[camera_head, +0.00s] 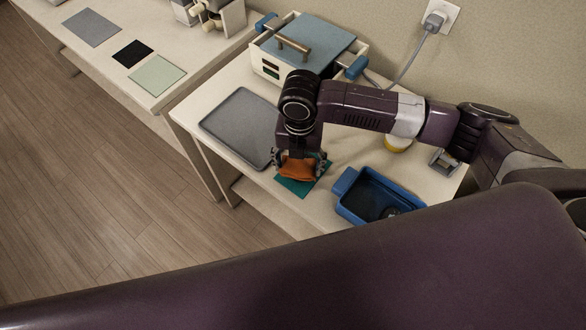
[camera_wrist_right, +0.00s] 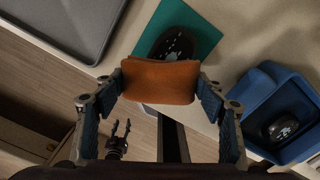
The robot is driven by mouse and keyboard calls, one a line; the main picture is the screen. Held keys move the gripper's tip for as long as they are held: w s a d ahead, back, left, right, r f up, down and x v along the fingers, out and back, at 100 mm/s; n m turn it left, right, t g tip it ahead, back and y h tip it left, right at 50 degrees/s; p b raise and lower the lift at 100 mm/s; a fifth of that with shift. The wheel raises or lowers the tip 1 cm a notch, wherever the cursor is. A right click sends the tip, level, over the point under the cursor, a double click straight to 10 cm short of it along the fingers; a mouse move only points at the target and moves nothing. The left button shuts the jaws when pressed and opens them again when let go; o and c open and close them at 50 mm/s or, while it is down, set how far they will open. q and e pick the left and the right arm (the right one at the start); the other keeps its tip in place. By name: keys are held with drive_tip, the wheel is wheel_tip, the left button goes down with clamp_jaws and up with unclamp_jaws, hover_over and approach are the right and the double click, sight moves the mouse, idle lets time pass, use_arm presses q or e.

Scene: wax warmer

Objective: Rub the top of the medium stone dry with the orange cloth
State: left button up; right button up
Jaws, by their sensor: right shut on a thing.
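My right gripper (camera_head: 300,160) is shut on the folded orange cloth (camera_head: 297,168), which hangs over the teal mat (camera_head: 317,184). In the right wrist view the cloth (camera_wrist_right: 160,82) spans between the two fingers. A dark rounded stone (camera_wrist_right: 178,42) with pale specks lies on the teal mat (camera_wrist_right: 207,38), partly hidden behind the cloth. I cannot tell whether the cloth touches it. Another dark stone (camera_wrist_right: 279,128) sits in the blue tub (camera_wrist_right: 256,88). My left gripper (camera_wrist_right: 119,128) shows small and low in the wrist view, its fingers apart and empty.
A grey tray (camera_head: 240,125) lies left of the mat, and the blue tub (camera_head: 345,182) stands to its right. A warmer box with a blue lid (camera_head: 310,45) is at the back. The table's front edge is close to the mat.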

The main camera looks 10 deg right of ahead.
drive_tip(key=shift+w+d, duration=0.8)
drive_tip(key=shift+d, duration=0.2)
drive_tip(key=shift+w+d, duration=0.85)
drive_tip(key=shift+d, duration=0.2)
drive_tip(key=shift+w+d, duration=0.85)
drive_tip(key=shift+d, duration=0.2)
drive_tip(key=shift+s, duration=0.1)
drive_tip(key=shift+s+a+p, duration=0.65)
drive_tip(key=shift+s+a, duration=0.05)
drive_tip(key=shift+a, duration=0.15)
drive_tip(key=shift+s+a+p, duration=0.7)
drive_tip(key=shift+s+a, duration=0.3)
drive_tip(key=shift+a, duration=0.25)
drive_tip(key=shift+f, duration=0.1)
drive_tip(key=shift+s+a, duration=0.1)
